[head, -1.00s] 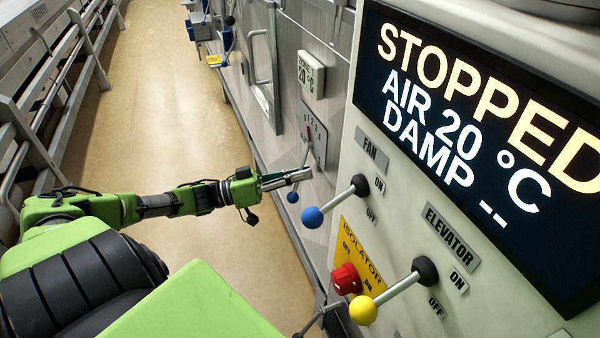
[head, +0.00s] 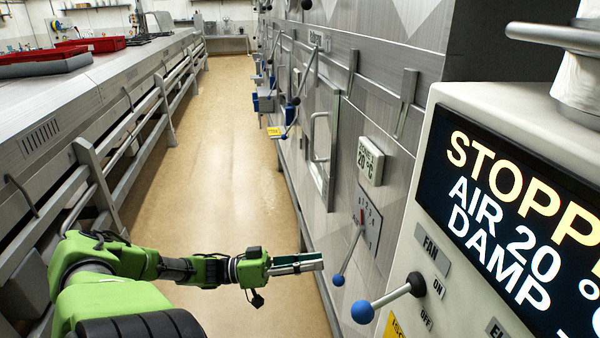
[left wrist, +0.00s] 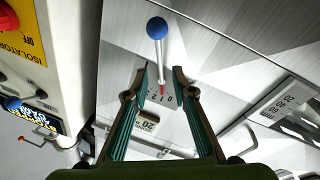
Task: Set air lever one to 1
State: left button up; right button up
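The air lever (head: 349,254) is a thin metal rod with a blue ball (head: 338,280), hanging from a grey scale plate (head: 369,215) on the metal wall. In the left wrist view its blue ball (left wrist: 156,28) is at the top centre, beyond the fingertips, and a red pointer shows beside the small numbers; the exact setting is hard to read. My left gripper (head: 322,262) points right and stops just left of the rod. In the left wrist view its two fingers (left wrist: 165,68) are apart with nothing held between them. My right gripper is out of view.
A control cabinet with a STOPPED screen (head: 525,225) and a blue-knobbed fan lever (head: 390,296) stands close on the right. A temperature display (head: 370,161) is above the scale plate. More levers line the wall farther back. The aisle floor (head: 220,130) is clear; railings (head: 120,150) run left.

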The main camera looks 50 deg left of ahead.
pick_arm(q)
jog(key=shift+v, duration=1.45)
jog(key=shift+f, duration=0.1)
